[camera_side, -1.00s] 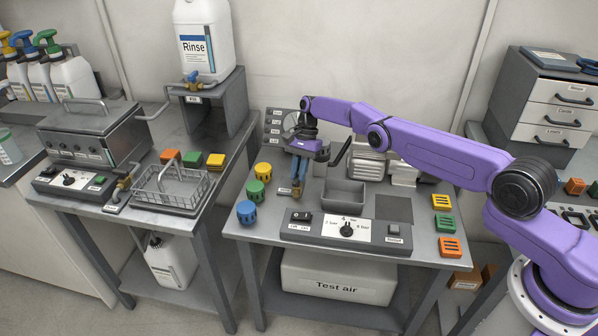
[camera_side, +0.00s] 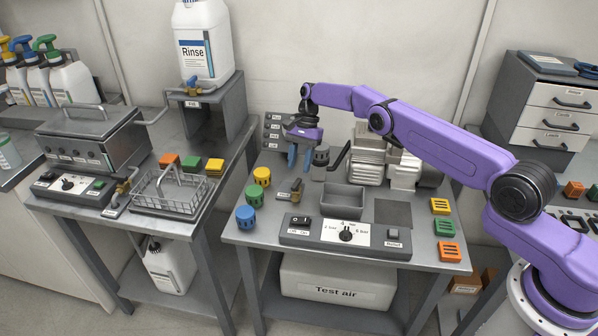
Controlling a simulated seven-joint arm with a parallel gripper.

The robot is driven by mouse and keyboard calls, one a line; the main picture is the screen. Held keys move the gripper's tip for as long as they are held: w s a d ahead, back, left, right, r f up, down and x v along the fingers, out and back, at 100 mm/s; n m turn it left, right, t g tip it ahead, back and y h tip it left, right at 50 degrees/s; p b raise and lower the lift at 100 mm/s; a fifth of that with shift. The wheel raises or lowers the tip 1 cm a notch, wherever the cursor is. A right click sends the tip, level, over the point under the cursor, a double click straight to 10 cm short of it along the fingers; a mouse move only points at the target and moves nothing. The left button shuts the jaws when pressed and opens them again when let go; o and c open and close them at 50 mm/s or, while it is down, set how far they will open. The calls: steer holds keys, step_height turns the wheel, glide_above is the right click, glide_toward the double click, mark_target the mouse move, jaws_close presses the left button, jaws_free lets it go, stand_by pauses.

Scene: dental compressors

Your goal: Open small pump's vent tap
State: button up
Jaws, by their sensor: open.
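A small brass tap (camera_side: 296,186) stands on a grey plate on the middle bench, left of an open grey tray; I cannot tell from its small handle whether it is open or closed. My gripper (camera_side: 299,158) is open and empty, pointing down above and behind the tap, apart from it. Its two blue fingers are spread. A ribbed grey pump unit (camera_side: 369,160) stands at the back of the bench, with a paler unit (camera_side: 404,172) to its right, partly under my arm. No pipe from the tap to either is visible.
A dark cylinder (camera_side: 320,163) and a black lever (camera_side: 338,157) stand just right of my gripper. The grey tray (camera_side: 344,198) and a control panel (camera_side: 346,234) lie in front. Yellow, green and blue round caps (camera_side: 254,193) line the left edge.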

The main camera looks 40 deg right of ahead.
steer(key=shift+r, duration=2.5)
steer(key=t+h, duration=0.5)
steer(key=h, duration=0.3)
glide_toward(296, 183)
steer(key=x, duration=0.8)
steer(key=shift+g, duration=0.3)
steer(key=shift+c, duration=0.3)
jaws_close()
